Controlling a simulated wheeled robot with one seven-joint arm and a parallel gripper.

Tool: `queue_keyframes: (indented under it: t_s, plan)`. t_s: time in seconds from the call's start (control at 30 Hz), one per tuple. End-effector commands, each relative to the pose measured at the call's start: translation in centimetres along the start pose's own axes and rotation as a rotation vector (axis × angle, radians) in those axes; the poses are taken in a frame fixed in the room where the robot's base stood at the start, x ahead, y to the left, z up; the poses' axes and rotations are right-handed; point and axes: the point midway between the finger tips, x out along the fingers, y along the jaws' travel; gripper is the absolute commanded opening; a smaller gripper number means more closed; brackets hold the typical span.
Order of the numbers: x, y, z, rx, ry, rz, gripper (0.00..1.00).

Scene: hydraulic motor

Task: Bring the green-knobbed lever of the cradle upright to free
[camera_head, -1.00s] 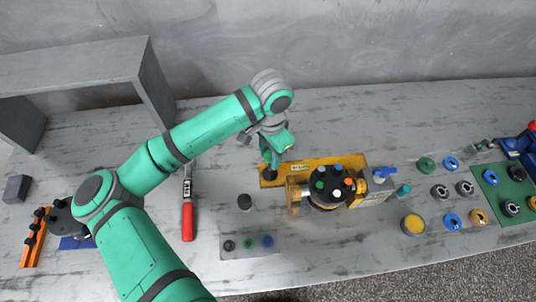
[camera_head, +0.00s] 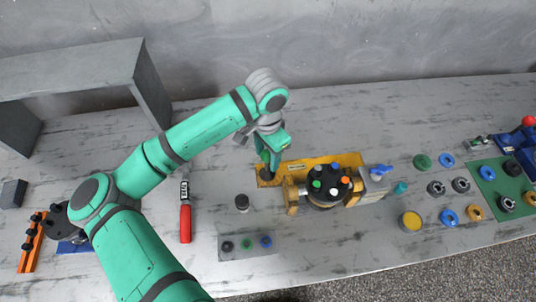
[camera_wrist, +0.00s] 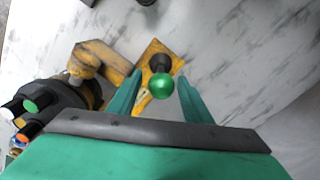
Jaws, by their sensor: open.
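The yellow cradle (camera_head: 350,160) stands mid-table and bears a dark round motor (camera_head: 330,183) with coloured caps. In the wrist view the cradle's yellow plate (camera_wrist: 152,50) carries a black socket (camera_wrist: 160,63) with the lever's shiny green ball knob (camera_wrist: 162,86) just in front of it; the lever's exact tilt is unclear from this angle. My gripper (camera_wrist: 158,92) is open, with one finger on each side of the knob and visible gaps. In the head view my gripper (camera_head: 269,155) is low over the cradle's left end and mostly hides the lever.
A red-handled tool (camera_head: 185,222) lies left of the cradle. Several rings and a green mat (camera_head: 487,190) are farther right.

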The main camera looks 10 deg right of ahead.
Motion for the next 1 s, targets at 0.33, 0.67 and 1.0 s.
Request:
queue_keyframes:
  t_s: [0.33,0.67,1.0]
  plan:
    - [-2.5,0.1,-0.2,0.004,0.000,-0.002,0.45]
    - [-4.7,0.1,-0.2,0.005,-0.001,-0.002,0.45]
    - [-5.7,-0.3,0.4,-0.008,0.000,-0.001,0.45]
